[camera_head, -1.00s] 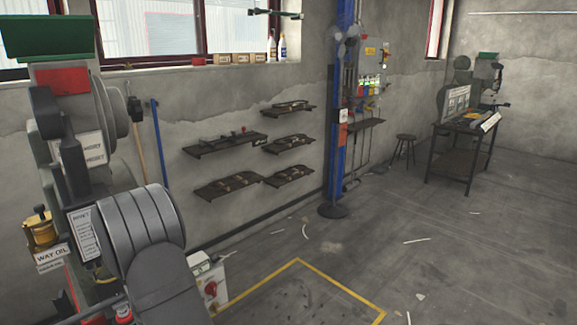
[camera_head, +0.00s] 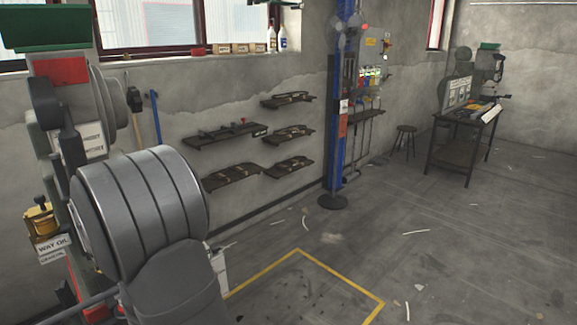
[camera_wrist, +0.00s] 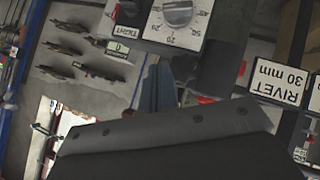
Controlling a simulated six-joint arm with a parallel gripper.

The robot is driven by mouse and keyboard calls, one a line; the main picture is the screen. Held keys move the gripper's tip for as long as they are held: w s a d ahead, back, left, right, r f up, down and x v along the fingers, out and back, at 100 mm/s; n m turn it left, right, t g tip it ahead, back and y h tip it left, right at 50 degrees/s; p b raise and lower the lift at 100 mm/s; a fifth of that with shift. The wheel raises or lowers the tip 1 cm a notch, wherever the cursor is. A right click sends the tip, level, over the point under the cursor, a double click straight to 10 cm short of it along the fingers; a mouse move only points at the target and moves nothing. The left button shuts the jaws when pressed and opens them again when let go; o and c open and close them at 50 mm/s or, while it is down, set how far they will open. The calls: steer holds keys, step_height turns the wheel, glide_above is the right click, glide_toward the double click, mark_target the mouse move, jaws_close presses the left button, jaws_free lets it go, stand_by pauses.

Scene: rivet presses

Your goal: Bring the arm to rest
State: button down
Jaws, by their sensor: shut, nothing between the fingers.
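The wrist view is tilted and partly upside down. My gripper (camera_wrist: 158,88) shows there as narrow fingers beyond a dark grey body that fills the bottom of the picture. The fingers look shut, with nothing seen between them. Just past them is a panel with a numbered dial (camera_wrist: 178,14) and a tag reading TIGHT. A sign reading RIVET 30 mm (camera_wrist: 279,84) is at the right. In the head view my grey arm link stands large at lower left, in front of the press (camera_head: 75,100); my gripper is not visible there.
A brass oil cup (camera_head: 41,222) labelled WAY OIL sits beside my arm. Wall shelves (camera_head: 225,135) hold small tools. A blue post (camera_head: 338,110) stands mid-room and a dark bench (camera_head: 455,150) at right. The floor inside the yellow line (camera_head: 340,280) looks mostly clear.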

steer(key=w+a+f+n+t+h, duration=0.2)
steer(key=w+a+f+n+t, duration=0.1)
steer(key=f, duration=0.6)
steer(key=shift+w+a+f+t+h, duration=0.15)
steer(key=shift+a+f+t+h, duration=0.15)
steer(key=shift+a+t, duration=0.15)
stand_by(0.9)
steer(key=shift+r, duration=0.1)
stand_by(0.5)
